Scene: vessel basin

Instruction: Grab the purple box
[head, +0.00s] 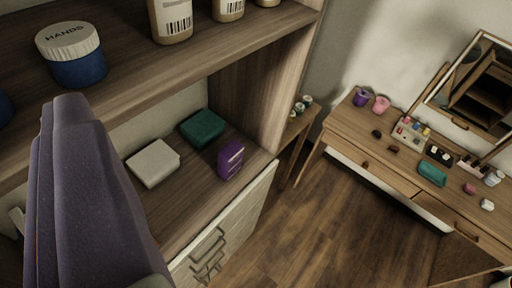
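The purple box (230,160) stands upright on the lower shelf of the wooden unit, near the shelf's right end. It is small, with pale marks on its front face. A dark green folded item (202,128) lies to its left and behind it, close by. My gripper cannot be made out in the head view, so its place relative to the box does not show. Nothing covers the box.
A large purple-grey shape (85,190) hides the left foreground; I cannot tell what it is. A white item (153,163) lies left of the box. The upper shelf (135,85) holds jars. A vanity table (340,135) stands right; open floor (310,235) lies between.

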